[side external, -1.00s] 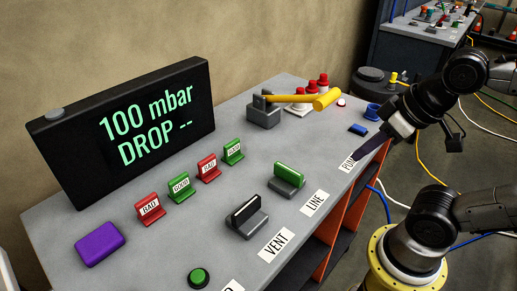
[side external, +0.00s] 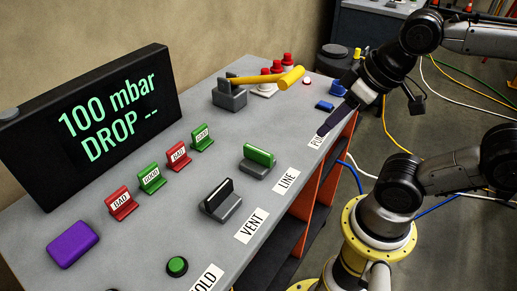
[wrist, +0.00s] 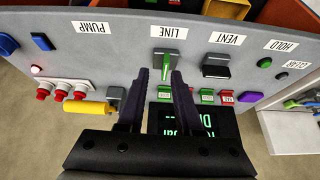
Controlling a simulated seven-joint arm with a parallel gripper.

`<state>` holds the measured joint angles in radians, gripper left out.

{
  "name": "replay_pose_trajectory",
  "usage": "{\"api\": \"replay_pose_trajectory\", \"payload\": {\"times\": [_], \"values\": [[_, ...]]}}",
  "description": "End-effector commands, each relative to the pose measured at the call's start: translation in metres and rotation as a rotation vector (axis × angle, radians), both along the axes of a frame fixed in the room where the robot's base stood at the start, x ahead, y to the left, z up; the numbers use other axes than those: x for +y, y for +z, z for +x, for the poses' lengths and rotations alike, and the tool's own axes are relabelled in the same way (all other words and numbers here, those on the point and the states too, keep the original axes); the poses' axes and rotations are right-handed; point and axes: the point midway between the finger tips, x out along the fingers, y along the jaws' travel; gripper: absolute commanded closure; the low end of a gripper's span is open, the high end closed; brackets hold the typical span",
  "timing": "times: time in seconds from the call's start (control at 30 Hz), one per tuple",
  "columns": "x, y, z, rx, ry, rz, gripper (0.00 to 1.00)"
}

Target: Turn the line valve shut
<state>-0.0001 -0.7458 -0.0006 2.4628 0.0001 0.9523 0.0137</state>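The line valve (side external: 258,158) has a green bar handle on a grey base, beside the LINE label (side external: 287,181) on the grey bench top. Its handle lies crosswise to that of the neighbouring vent valve. In the wrist view the line valve (wrist: 167,62) shows just beyond and between my fingertips. My gripper (side external: 323,131) has dark purple fingers, seen edge-on in the side view near the partly covered pump label. In the wrist view the fingers of my gripper (wrist: 161,76) are spread with an empty gap. They appear apart from the valve.
The vent valve (side external: 221,202) with a black handle stands beside the line valve. Red and green tags (side external: 151,179) stand in a row behind. A yellow lever (side external: 268,79) and red buttons (side external: 287,60) are farther along. A display (side external: 95,118) reads "100 mbar DROP --".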

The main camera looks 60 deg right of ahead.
Motion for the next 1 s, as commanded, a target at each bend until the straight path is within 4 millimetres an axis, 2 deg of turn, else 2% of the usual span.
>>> {"api": "replay_pose_trajectory", "payload": {"times": [0.07,0.2,0.37,0.5,0.7,1.0], "values": [[0.0,0.013,0.01,0.027,-0.005,0.003,0.51],[0.002,0.03,0.037,0.111,-0.01,0.009,0.51],[0.006,0.038,0.077,0.227,-0.009,0.01,0.51],[0.011,0.033,0.115,0.327,-0.005,0.008,0.51],[0.017,0.011,0.151,0.426,0.006,0.001,0.51],[0.02,-0.015,0.158,0.477,0.014,-0.004,0.51]]}}
